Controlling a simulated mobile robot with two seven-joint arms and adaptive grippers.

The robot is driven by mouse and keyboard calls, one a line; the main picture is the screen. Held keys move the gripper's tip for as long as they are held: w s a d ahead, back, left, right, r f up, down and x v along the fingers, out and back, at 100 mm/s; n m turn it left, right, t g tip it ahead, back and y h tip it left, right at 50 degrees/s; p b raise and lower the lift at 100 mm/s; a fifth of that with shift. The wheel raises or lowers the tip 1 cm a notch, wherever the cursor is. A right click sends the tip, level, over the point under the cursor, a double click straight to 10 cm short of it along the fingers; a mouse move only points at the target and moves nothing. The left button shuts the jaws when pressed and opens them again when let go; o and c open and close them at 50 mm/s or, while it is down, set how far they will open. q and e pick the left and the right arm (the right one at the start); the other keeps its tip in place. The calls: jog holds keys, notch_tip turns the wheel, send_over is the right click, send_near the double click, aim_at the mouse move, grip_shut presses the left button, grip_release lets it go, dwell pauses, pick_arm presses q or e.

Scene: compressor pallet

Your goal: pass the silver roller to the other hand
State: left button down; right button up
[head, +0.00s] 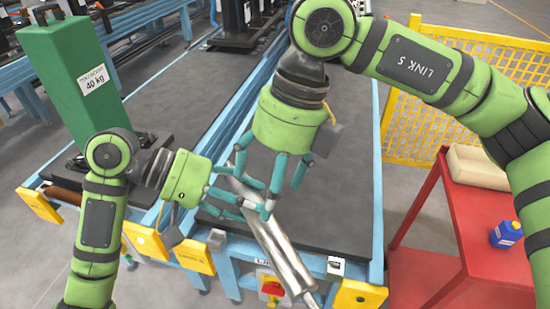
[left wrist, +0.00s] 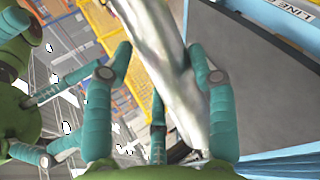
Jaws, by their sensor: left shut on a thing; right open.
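The silver roller (head: 283,257) is a long shiny cylinder with a thin shaft end, slanting down to the right in front of the conveyor. My left gripper (head: 243,198) is shut on it near its upper end. In the left wrist view the roller (left wrist: 158,45) runs between the teal fingers of my left gripper (left wrist: 165,95). My right gripper (head: 268,190) is open and points down from above. Its fingers spread close around the roller's upper end and overlap the left fingers, so contact cannot be told. It also shows at the left of the left wrist view (left wrist: 72,115).
Dark conveyor decks (head: 335,180) with blue frames lie behind and below. A green 40 kg block (head: 70,80) stands at the left. At the right are a red table (head: 455,220) with a blue container (head: 506,234) and a yellow mesh fence (head: 405,130).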

aim_at(257, 218)
jog(key=x, duration=0.7)
jog(key=shift+s+a+f, duration=0.1)
jog(key=shift+a+f, duration=0.05)
jog(key=shift+f, duration=0.1)
pick_arm(q)
jog(key=shift+r, duration=0.1)
pick_arm(e)
grip_shut()
pick_arm(q)
jog(key=shift+c, duration=1.5)
grip_release()
pick_arm(e)
jog(key=shift+r, duration=0.1)
